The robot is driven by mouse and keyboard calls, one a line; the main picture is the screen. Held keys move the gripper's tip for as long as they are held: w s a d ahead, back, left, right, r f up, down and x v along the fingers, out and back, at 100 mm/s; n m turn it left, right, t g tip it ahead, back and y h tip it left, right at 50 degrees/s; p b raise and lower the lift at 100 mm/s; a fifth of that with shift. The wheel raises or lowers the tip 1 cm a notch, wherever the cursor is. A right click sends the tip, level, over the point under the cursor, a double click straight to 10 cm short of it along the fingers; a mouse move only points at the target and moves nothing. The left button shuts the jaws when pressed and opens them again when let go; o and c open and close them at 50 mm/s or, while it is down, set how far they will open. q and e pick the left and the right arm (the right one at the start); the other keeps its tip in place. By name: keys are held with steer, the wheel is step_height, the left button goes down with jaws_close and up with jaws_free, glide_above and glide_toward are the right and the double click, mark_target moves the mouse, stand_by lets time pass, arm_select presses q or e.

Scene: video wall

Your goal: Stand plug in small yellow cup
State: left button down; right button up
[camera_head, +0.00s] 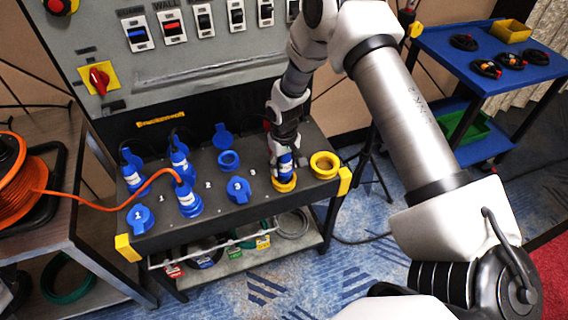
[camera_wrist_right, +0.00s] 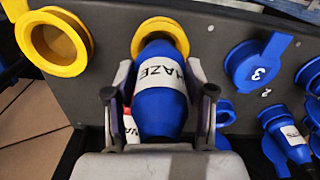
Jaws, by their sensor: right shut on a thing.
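My right gripper (camera_head: 284,150) is shut on a blue plug with a white band (camera_head: 286,168). In the right wrist view the plug (camera_wrist_right: 160,105) reads HAZE and sits between the two fingers (camera_wrist_right: 158,110). The plug stands roughly upright, its far end at the mouth of the small yellow cup (camera_head: 284,187). In the right wrist view the cup's rim (camera_wrist_right: 161,25) shows around that end, so how deep it sits is hidden. A larger, empty yellow cup (camera_head: 325,165) is beside it. My left gripper is out of view.
The dark panel top also carries blue sockets (camera_head: 238,189) with lids and several blue plugs (camera_head: 188,199), one with an orange cable. A switch wall (camera_head: 210,60) rises behind. A blue cart (camera_head: 490,60) stands at the right. A cable reel (camera_head: 20,175) is at the left.

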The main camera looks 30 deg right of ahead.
mark_target(284, 157)
steer(key=shift+f+b, duration=0.65)
steer(key=shift+f, duration=0.8)
steer(key=o, duration=1.7)
step_height(284, 157, up, 6)
steer(key=p, duration=0.5)
steer(key=shift+p, duration=0.3)
